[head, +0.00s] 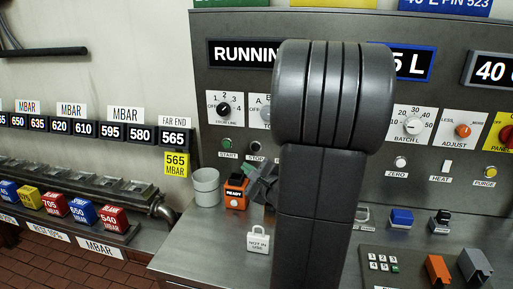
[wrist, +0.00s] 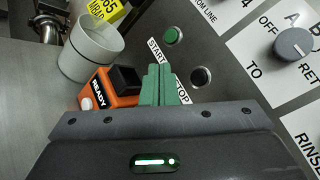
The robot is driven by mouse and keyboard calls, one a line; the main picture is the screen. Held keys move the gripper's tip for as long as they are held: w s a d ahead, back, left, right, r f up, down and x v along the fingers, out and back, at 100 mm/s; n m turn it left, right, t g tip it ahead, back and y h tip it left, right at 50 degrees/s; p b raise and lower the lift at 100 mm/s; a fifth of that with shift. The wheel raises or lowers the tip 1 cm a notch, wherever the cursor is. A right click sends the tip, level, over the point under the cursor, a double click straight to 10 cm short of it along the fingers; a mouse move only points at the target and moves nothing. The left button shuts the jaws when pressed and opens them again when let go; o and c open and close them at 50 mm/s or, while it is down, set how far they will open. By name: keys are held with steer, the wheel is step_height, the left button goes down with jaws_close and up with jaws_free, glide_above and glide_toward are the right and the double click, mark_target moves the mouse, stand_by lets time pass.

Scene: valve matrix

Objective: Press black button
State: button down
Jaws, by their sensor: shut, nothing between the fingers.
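The round black button (wrist: 201,75) sits in a metal ring on the grey panel by the STOP label. It also shows in the head view (head: 257,147), left of my arm. A green button (wrist: 173,36) by the START label is up and left of it in the wrist view. My gripper (wrist: 158,68) is shut and empty; its green fingertips appear left of the black button, over the gap between the labels, apart from the button. In the head view my gripper (head: 254,172) is small and partly hidden by my arm.
An orange READY box (wrist: 112,92) with a black top is close left of my fingers. A grey cup (wrist: 90,48) stands beyond it. Dials (head: 223,110) are above the buttons. A white padlock-shaped tag (head: 258,240) is on the counter. My arm hides the panel's middle.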

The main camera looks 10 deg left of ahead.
mark_target(256, 147)
steer(key=shift+w, duration=0.1)
steer(key=shift+w+d+p, duration=0.15)
steer(key=shift+w+p, duration=0.85)
steer(key=shift+w, duration=3.35)
steer(key=shift+w+b, duration=0.3)
steer(key=shift+w, duration=0.15)
steer(key=shift+w, duration=0.4)
steer(key=shift+s+b, duration=0.1)
steer(key=shift+b, duration=0.2)
steer(key=shift+s+b, duration=0.4)
steer(key=shift+s, duration=0.35)
